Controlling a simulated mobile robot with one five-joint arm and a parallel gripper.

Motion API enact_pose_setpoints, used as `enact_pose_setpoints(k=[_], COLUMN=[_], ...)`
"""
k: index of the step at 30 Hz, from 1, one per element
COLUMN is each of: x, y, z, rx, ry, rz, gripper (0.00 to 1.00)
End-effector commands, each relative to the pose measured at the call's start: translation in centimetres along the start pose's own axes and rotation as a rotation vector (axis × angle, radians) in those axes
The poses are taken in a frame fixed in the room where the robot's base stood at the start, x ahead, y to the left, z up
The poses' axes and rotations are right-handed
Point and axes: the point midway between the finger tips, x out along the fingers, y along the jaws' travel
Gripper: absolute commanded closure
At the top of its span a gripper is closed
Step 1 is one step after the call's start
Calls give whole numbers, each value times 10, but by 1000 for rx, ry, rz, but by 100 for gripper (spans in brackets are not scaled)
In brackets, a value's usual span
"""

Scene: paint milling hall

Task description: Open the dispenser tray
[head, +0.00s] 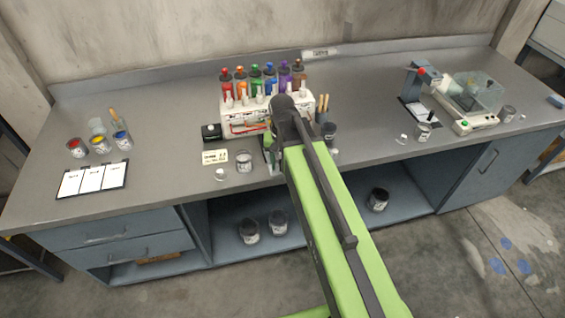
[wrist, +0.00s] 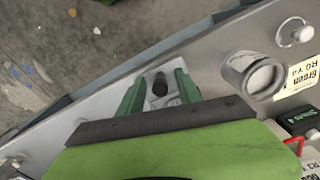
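The paint dispenser (head: 290,104) is a white unit on the bench, with several coloured bottles along its top and white nozzles at the front. My arm covers part of its front right side. The dispenser tray is hard to make out; I cannot tell whether it is open or shut. My gripper (head: 269,152) is low over the bench in front of the dispenser. In the wrist view, my gripper's green fingers (wrist: 160,95) stand apart. A pale plate with a dark round spot (wrist: 160,86) shows between them; I cannot tell what it is.
The can also shows in the wrist view (wrist: 256,76). Several open paint cans (head: 100,145) are farther left. The front bench edge is close to my gripper.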

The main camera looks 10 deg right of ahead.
Motion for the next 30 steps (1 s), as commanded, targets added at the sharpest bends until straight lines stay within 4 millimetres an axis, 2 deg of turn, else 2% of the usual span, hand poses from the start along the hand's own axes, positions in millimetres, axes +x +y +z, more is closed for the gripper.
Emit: enact_pose_setpoints(k=[8,13,17,30], x=[-2,-19,-44,-145], y=[0,0,0,0], z=[0,0,0,0], rx=[0,0,0,0], ry=[0,0,0,0], rz=[0,0,0,0], gripper=[59,59,59,59])
